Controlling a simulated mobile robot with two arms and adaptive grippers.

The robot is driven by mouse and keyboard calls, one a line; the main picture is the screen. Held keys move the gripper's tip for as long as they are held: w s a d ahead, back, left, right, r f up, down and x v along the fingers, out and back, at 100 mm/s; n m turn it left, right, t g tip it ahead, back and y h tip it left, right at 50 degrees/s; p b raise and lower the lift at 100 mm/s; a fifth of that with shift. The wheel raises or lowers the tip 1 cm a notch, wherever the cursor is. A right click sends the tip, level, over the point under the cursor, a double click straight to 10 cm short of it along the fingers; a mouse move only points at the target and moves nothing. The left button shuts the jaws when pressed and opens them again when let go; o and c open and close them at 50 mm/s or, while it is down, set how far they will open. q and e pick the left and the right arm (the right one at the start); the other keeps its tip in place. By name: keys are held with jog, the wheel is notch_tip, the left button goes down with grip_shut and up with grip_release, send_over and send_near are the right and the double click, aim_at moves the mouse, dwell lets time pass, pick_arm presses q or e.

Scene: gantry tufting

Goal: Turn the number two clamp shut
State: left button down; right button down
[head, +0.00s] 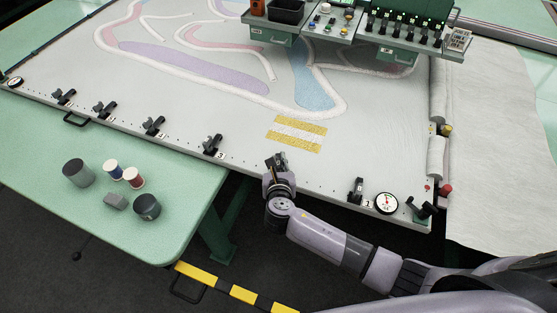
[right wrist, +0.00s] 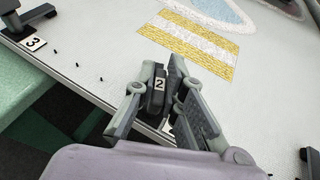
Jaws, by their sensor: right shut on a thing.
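The number two clamp (right wrist: 154,100) is a small black clamp on the near edge of the frame. Its white "2" tag (right wrist: 160,84) shows between my fingers in the right wrist view. My right gripper (right wrist: 164,72) is shut on the clamp's black lever, with one finger on each side. In the head view my right gripper (head: 277,172) is at the frame's near edge, between clamp 3 (head: 212,144) and clamp 1 (head: 356,190). The fingers hide much of the clamp, and I cannot tell the lever's exact angle. My left gripper is not in view.
The white tufting cloth (head: 230,125) carries a yellow-and-white striped patch (head: 297,134) just beyond the clamp. A round gauge (head: 386,203) sits right of clamp 1. A green table (head: 150,220) with spools stands at left. A control panel (head: 340,22) overhangs the cloth.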

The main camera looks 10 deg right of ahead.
jog(key=shift+s+f+m+g+h, duration=0.15)
jog(key=shift+m+g+h, duration=0.4)
jog(key=shift+m+h, duration=0.6)
jog(key=shift+f+m+g+h, duration=0.1)
jog(key=shift+m+g+h, duration=0.45)
jog(key=shift+m+h, duration=0.55)
jog(key=c, duration=1.8)
grip_release()
jog(key=shift+o, duration=0.7)
jog(key=shift+r, duration=0.1)
jog(key=shift+a, duration=0.1)
jog(key=v, duration=1.1)
jog(key=shift+s+a, duration=0.2)
jog(key=shift+a, duration=0.15)
jog(key=shift+r, duration=0.1)
